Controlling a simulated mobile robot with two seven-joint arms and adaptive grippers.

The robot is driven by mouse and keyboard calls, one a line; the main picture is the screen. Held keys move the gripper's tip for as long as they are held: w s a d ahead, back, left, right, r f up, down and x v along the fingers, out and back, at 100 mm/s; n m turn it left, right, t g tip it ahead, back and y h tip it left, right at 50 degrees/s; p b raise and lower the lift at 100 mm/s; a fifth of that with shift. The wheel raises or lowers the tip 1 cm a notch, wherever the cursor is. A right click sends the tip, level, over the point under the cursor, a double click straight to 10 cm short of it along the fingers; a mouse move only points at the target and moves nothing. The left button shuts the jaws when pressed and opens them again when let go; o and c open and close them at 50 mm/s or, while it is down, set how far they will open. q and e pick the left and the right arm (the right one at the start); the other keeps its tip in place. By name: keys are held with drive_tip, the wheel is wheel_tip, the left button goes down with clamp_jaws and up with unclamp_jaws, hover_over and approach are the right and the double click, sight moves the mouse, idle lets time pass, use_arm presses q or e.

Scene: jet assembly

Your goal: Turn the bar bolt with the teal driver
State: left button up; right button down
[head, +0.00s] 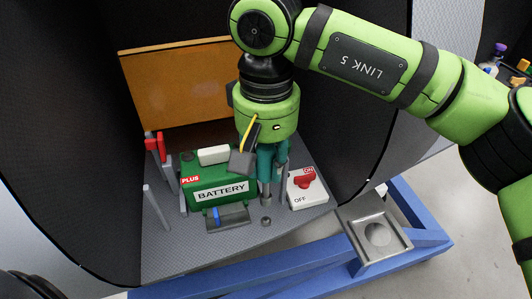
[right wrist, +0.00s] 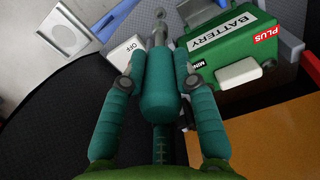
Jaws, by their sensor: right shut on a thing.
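The teal driver (right wrist: 159,88) stands between the two teal fingers of my right gripper (right wrist: 160,68), which is shut on its handle. In the head view, my right gripper (head: 270,160) points down in front of the battery's right side. The driver's grey shaft (head: 266,197) points down, close to a small round bolt-like piece (head: 266,221) on the grey floor. I cannot tell whether the tip touches anything. A dark grey bar (head: 236,214) with a blue mark lies along the battery's front. My left gripper is not in view.
The green battery (head: 222,191) stands left of the driver, a white ON/OFF switch box (head: 306,192) with a red knob close to its right. Grey posts (head: 156,207) and red-topped pieces (head: 153,142) stand at the left. An orange panel (head: 170,85) is behind. A blue frame (head: 290,262) runs in front.

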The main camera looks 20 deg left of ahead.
sight(266, 195)
wheel_tip(266, 195, down, 5)
drive_tip(key=b, duration=0.4)
drive_tip(key=shift+f+b, duration=0.35)
idle(0.3)
drive_tip(key=shift+f, duration=0.1)
drive_tip(key=shift+f+b, duration=0.5)
drive_tip(key=shift+b, duration=0.15)
drive_tip(key=shift+r, duration=0.1)
